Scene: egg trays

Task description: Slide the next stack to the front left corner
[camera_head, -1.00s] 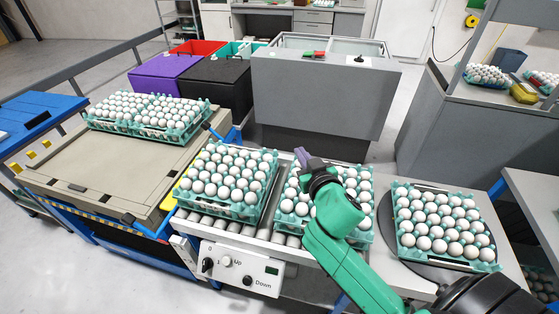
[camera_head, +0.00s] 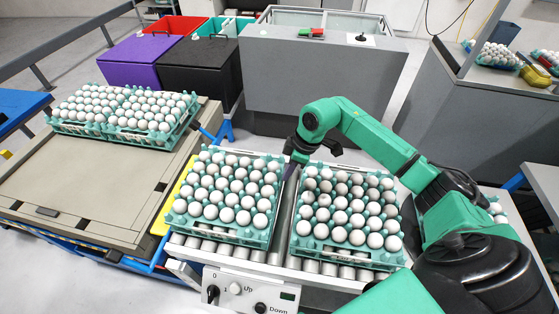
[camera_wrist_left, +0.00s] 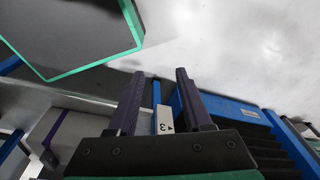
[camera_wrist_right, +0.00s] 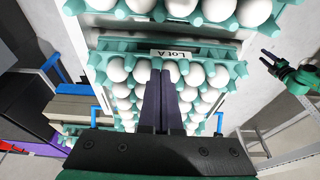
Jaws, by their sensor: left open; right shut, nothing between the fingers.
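Two egg stacks in teal trays stand on the roller conveyor (camera_head: 300,264), a left stack (camera_head: 216,236) and a right stack (camera_head: 345,258). Two more stacks (camera_head: 122,136) sit side by side at the far edge of the beige platform (camera_head: 90,190) on the left. My right gripper (camera_head: 289,172) is shut and empty, pointing down at the gap between the conveyor stacks, near their far ends; contact cannot be told. In the right wrist view its fingers (camera_wrist_right: 160,78) are together before a tray labelled Lot A (camera_wrist_right: 205,52). My left gripper (camera_wrist_left: 158,75) is open and empty, away from the eggs.
The platform's near part is clear. A control box (camera_head: 250,292) is at the conveyor's front. A grey machine (camera_head: 320,75) stands behind, with purple (camera_head: 138,65) and black (camera_head: 200,72) bins left of it. More eggs (camera_head: 495,208) show partly behind my right arm.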

